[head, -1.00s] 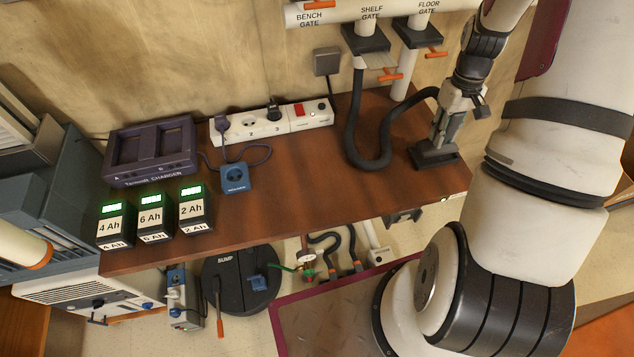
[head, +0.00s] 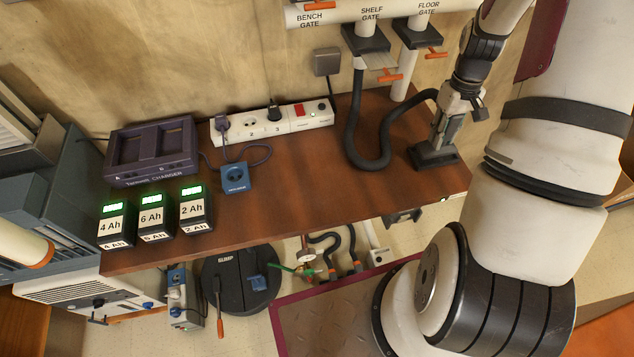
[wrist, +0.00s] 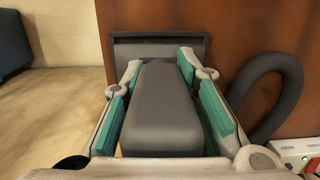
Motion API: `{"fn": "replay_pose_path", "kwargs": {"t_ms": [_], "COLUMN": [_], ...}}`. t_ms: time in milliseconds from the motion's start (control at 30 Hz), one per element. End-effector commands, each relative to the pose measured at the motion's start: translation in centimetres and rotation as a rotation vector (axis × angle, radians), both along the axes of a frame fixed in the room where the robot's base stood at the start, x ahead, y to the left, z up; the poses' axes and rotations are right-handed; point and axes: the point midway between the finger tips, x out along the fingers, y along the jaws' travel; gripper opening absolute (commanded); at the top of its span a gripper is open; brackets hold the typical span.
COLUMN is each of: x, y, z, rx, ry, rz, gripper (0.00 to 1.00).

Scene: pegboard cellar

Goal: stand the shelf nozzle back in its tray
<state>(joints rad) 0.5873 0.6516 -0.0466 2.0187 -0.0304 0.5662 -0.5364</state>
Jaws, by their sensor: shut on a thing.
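The shelf nozzle (head: 433,157) is dark grey with a wide, flat foot and a hose attached. It is at the right end of the brown bench top in the head view. My gripper (head: 444,132) is above the foot and shut on the nozzle's upright neck. In the wrist view the grey neck (wrist: 160,110) lies between the teal pads of my gripper (wrist: 161,72). A wide dark rectangular edge (wrist: 158,40) shows beyond the fingertips. I cannot tell the tray apart from the nozzle's foot there, or whether the foot is seated in it.
The black hose (head: 353,125) loops from the shelf gate (head: 366,38) across the bench to the nozzle. A power strip (head: 270,124), a purple charger (head: 150,152), a blue socket box (head: 235,178) and several batteries (head: 153,215) occupy the left. The bench middle is clear.

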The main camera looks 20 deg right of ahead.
Motion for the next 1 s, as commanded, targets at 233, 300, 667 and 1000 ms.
{"fn": "replay_pose_path", "kwargs": {"t_ms": [233, 300, 667, 1000], "x": [0.01, 0.00, 0.01, 0.00], "y": [-0.01, -0.01, -0.02, 0.00], "z": [-0.33, -0.39, -0.40, -0.75], "rx": [0.000, 0.000, 0.000, 0.000], "ry": [0.000, 0.000, 0.000, 0.000], "rz": [0.000, 0.000, 0.000, 0.000], "gripper": [0.00, 0.00, 0.00, 0.00]}}
